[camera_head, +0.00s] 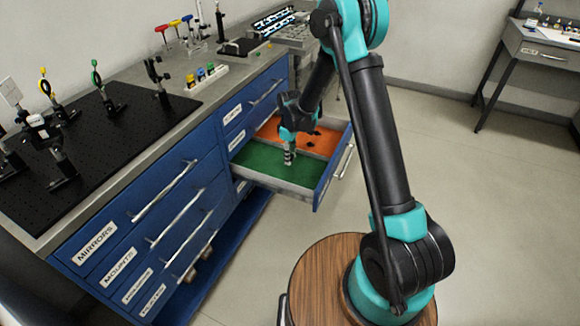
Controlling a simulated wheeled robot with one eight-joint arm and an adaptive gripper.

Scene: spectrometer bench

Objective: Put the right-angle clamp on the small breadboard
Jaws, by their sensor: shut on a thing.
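My gripper (289,144) points down over the green-lined compartment of an open drawer. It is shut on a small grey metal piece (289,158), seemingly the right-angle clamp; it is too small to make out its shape. I cannot tell whether the piece touches the drawer floor. A small black board (232,47) lies on the bench top at the back, with a post standing on it; it may be the small breadboard. A large black breadboard (110,128) with several optics mounts covers the bench's near left part.
The open drawer (305,192) has a green section (262,168) and an orange section (325,142) with dark pieces. Coloured hex keys (175,28) and a white rack (206,78) stand on the bench. Another table (545,45) stands at right. The floor between is clear.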

